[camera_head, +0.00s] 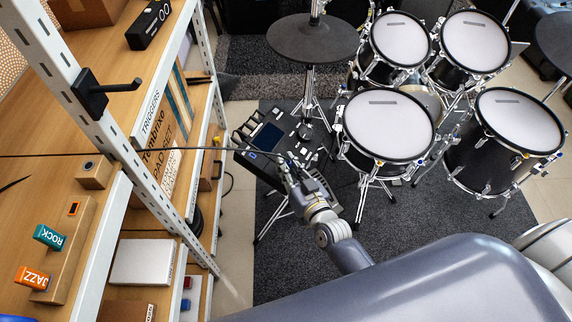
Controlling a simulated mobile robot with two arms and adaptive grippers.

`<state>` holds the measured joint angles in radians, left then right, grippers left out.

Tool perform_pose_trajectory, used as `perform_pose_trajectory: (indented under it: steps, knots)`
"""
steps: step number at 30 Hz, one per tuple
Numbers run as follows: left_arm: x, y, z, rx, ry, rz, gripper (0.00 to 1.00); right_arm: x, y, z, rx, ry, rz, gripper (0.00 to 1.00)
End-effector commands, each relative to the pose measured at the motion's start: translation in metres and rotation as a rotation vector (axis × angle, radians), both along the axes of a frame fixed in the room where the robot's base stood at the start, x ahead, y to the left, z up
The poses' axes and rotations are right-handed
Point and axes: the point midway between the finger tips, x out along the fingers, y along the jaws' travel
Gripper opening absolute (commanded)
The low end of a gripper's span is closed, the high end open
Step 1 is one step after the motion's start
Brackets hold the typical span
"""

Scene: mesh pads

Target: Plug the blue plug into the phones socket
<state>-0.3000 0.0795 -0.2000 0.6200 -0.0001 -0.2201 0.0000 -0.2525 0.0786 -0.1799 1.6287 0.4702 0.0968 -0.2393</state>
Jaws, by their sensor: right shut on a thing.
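My right gripper (286,160) is at the front right side of the black drum module (256,165), which has a dark blue screen (267,137). The gripper is shut at the end of a thin black cable (180,149) that comes in from the left across the shelf. The plug between its fingers is too small and covered to make out clearly. A small blue spot (253,155) shows on the module's front edge. I cannot make out the phones socket or read its label. I cannot tell whether the plug touches the module. My left gripper is not in view.
A shelf rack (120,140) with boxes stands on the left, with a black hook (108,90) on its post. Drums (388,126) on stands crowd the right. A black cymbal pad (312,38) stands behind. Dark carpet (295,260) lies below the module.

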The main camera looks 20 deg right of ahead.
Motion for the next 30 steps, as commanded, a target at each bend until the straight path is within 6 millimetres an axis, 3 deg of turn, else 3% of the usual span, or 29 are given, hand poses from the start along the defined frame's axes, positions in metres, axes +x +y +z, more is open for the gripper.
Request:
perform_pose_trajectory:
  steps: [30]
  knots:
    - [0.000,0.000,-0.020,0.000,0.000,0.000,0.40,0.006,0.006,-0.026,0.001,0.002,0.001,0.00]
